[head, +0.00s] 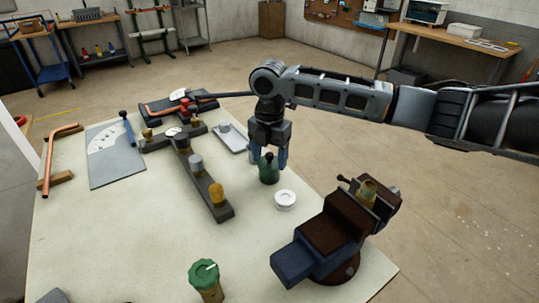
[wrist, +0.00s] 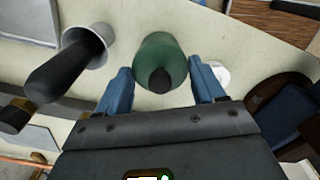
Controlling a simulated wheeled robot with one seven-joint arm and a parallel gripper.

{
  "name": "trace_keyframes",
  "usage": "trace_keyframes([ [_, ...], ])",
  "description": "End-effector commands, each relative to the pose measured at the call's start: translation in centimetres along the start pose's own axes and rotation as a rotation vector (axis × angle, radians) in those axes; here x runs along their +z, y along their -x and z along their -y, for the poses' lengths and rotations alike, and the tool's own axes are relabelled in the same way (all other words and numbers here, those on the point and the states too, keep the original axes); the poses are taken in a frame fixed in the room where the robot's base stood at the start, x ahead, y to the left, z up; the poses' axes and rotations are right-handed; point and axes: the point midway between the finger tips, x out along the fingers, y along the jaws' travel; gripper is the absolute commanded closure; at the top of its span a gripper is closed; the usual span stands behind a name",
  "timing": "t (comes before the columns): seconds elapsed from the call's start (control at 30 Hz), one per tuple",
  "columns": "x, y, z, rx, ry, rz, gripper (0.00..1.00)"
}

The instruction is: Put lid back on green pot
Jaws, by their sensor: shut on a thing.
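The green pot (head: 269,172) stands on the pale bench top, below my gripper (head: 268,159). It has a rounded body and a dark narrow top. My gripper (wrist: 162,74) points down and is shut on the green pot, with one blue finger on each side of it. In the wrist view the green pot (wrist: 160,50) shows between the fingers, its dark top toward the camera. A round white lid-like piece (head: 285,200) lies flat on the bench just to the right and nearer. In the wrist view this white piece (wrist: 221,72) is partly hidden behind the right finger.
A dark vise (head: 335,235) stands on the right. A green-capped fitting (head: 205,277) stands at the front. The bench between fixture and vise is mostly clear.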

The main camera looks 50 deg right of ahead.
Motion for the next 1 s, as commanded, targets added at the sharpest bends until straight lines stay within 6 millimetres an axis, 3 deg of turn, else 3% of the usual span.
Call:
trace_keyframes([
  [0.07, 0.01, 0.01, 0.0, 0.0, 0.0, 0.0, 0.61],
  [0.1, 0.01, 0.01, 0.0, 0.0, 0.0, 0.0, 0.28],
  [0.37, 0.02, 0.01, 0.0, 0.0, 0.0, 0.001, 0.03],
  [1.0, 0.01, 0.8, -0.01, 0.0, 0.0, 0.0, 0.0],
])
